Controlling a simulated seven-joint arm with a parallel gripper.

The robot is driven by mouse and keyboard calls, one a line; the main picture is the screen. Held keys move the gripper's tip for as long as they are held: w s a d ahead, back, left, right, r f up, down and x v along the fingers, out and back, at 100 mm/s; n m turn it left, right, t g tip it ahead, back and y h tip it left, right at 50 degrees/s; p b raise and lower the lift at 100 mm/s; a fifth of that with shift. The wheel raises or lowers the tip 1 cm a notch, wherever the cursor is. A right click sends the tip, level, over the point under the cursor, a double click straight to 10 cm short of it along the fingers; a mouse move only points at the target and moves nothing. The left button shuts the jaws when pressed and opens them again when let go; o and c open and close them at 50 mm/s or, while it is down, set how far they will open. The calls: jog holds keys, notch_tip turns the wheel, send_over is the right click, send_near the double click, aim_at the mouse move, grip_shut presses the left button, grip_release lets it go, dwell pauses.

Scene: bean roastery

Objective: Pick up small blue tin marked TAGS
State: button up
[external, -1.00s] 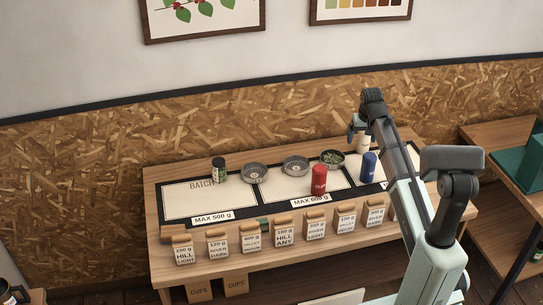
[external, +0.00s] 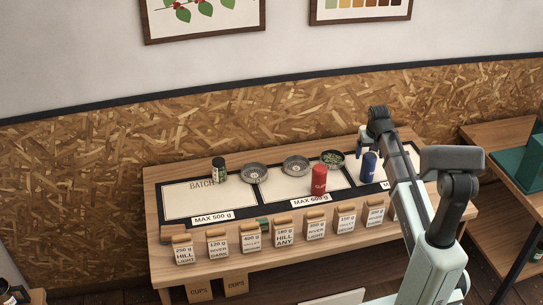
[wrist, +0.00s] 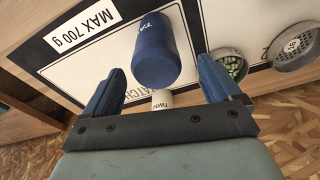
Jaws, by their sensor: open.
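The blue tin (external: 369,167) stands upright on the right-hand white panel of the table. In the wrist view the blue tin (wrist: 157,55) lies ahead between my two fingers, with "TA" readable and the rest of its lettering out of sight. My gripper (wrist: 160,68) is open, with a blue finger to either side of the tin and visible gaps.
A white cylinder (wrist: 162,101) with partly readable lettering stands close to the blue tin, on my gripper's side. A red tin (external: 319,180), round dishes (external: 296,166) and a dark jar (external: 219,170) stand to the left. Several labelled bags (external: 283,231) line the front edge.

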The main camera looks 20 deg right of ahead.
aim_at(368, 168)
jog(key=shift+w+d+f, duration=0.15)
jog(key=shift+f, duration=1.2)
jog(key=shift+w+d+f, duration=0.15)
jog(key=shift+f, duration=1.2)
jog(key=shift+c, duration=0.5)
jog(key=c, duration=1.2)
